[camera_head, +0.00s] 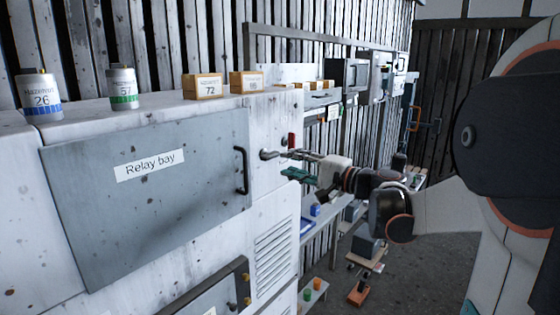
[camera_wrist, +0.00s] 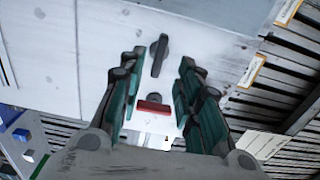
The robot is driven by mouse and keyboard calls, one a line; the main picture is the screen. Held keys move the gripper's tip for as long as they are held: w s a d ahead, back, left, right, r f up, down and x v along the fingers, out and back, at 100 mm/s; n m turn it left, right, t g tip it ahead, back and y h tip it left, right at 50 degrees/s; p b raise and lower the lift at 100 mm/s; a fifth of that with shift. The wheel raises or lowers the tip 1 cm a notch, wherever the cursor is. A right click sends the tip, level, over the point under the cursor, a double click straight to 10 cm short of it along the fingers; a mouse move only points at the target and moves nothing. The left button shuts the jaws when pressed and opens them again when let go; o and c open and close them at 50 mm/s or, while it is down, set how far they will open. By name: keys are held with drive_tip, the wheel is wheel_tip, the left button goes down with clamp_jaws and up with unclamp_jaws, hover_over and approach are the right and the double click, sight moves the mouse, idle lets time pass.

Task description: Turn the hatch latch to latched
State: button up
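The grey hatch marked "Relay bay" (camera_head: 190,205) lies flat against the white cabinet front in the head view, with a black bar handle (camera_head: 241,170) at its right edge. A small dark latch lever (camera_head: 268,155) sits right of it and looks roughly sideways. In the wrist view the latch (camera_wrist: 159,52) is a dark bar running nearly up and down, just beyond and between the fingertips. My gripper (camera_head: 287,163), with green fingers, is open and empty in front of the latch; its spread fingers also show in the wrist view (camera_wrist: 161,65). I see no contact with the latch.
A red tab (camera_head: 291,140) on the cabinet is close to my upper finger; it also shows between the fingers in the wrist view (camera_wrist: 153,106). Cans (camera_head: 122,88) and orange boxes (camera_head: 203,86) stand on top of the cabinet. A bench with shelves (camera_head: 330,225) stands behind my gripper.

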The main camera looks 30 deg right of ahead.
drive_tip(key=shift+v, duration=2.35)
